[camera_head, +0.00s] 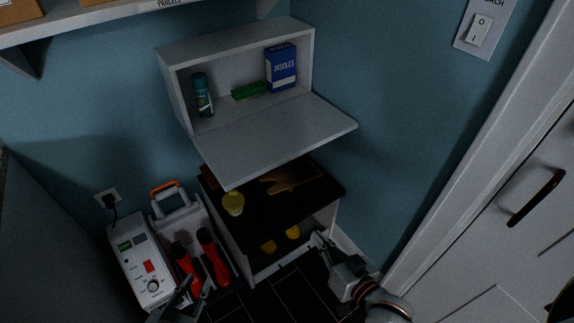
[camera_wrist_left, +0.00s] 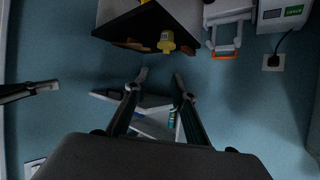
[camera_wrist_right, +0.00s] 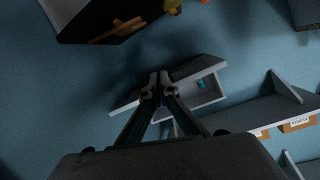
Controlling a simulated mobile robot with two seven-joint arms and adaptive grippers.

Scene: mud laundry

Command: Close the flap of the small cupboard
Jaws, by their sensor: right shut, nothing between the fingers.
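The small cupboard (camera_head: 237,42) is a grey wall box in the head view. Its flap (camera_head: 275,138) hangs open, sticking out forward from the lower edge. My left gripper (camera_head: 196,286) is open and empty, low at the bottom of the head view, well below the flap. In the left wrist view the cupboard (camera_wrist_left: 152,127) shows beyond its spread fingers. My right gripper (camera_head: 322,240) is shut and empty, below and right of the flap, beside the low bench. In the right wrist view the flap (camera_wrist_right: 196,72) lies beyond its closed fingertips, apart from them.
A spray can (camera_head: 202,95), a green item (camera_head: 248,91) and an insoles box (camera_head: 281,68) stand inside the cupboard. Below is a black-topped bench (camera_head: 262,212) with a yellow cup (camera_head: 233,204). A boot-drying machine (camera_head: 143,272) stands left; a white door (camera_head: 500,230) is right.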

